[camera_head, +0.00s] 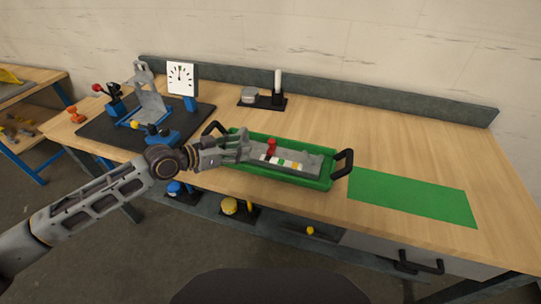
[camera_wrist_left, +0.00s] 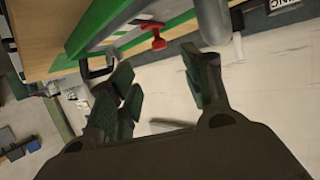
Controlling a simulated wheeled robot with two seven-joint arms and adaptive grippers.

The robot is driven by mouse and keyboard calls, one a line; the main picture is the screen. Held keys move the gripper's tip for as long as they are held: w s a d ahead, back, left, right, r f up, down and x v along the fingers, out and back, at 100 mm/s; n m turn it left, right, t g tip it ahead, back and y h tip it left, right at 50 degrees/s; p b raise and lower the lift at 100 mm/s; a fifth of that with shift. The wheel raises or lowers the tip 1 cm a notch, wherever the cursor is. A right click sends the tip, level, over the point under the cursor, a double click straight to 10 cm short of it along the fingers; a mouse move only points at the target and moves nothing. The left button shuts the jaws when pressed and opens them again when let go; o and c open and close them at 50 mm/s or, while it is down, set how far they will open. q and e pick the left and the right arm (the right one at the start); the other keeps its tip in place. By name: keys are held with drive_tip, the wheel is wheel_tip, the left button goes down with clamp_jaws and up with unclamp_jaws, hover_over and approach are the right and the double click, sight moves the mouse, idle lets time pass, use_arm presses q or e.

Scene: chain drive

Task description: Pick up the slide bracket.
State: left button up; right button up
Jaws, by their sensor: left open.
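A green tray (camera_head: 325,184) with black handles stands near the table's front edge. A grey long part (camera_head: 306,162) lies in it, with a red knob (camera_head: 271,147) and a row of coloured blocks beside it. I cannot tell for sure which part is the slide bracket. My left gripper (camera_head: 241,146) is open over the tray's left end and partly hides what is there. In the left wrist view, the spread fingers (camera_wrist_left: 163,88) have nothing visible between them. The red knob (camera_wrist_left: 153,38) shows beyond them. My right gripper is not in view.
A dark mat (camera_head: 95,133) at the left carries a grey upright fixture (camera_head: 147,103), a white dial (camera_head: 180,77) and blue-based parts. A black stand (camera_head: 263,102) is behind the tray. A flat green area (camera_head: 412,197) at the right is empty.

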sight(269, 142)
use_arm(q)
drive_tip(key=shift+x, duration=0.75)
drive_tip(key=x, duration=0.6)
drive_tip(key=shift+w+d+p, duration=0.25)
drive_tip(key=shift+d+p, duration=0.05)
drive_tip(key=shift+p, duration=0.05)
drive_tip(key=shift+w+d+f, duration=0.1)
drive_tip(key=shift+d+f, duration=0.05)
drive_tip(key=shift+d, duration=0.05)
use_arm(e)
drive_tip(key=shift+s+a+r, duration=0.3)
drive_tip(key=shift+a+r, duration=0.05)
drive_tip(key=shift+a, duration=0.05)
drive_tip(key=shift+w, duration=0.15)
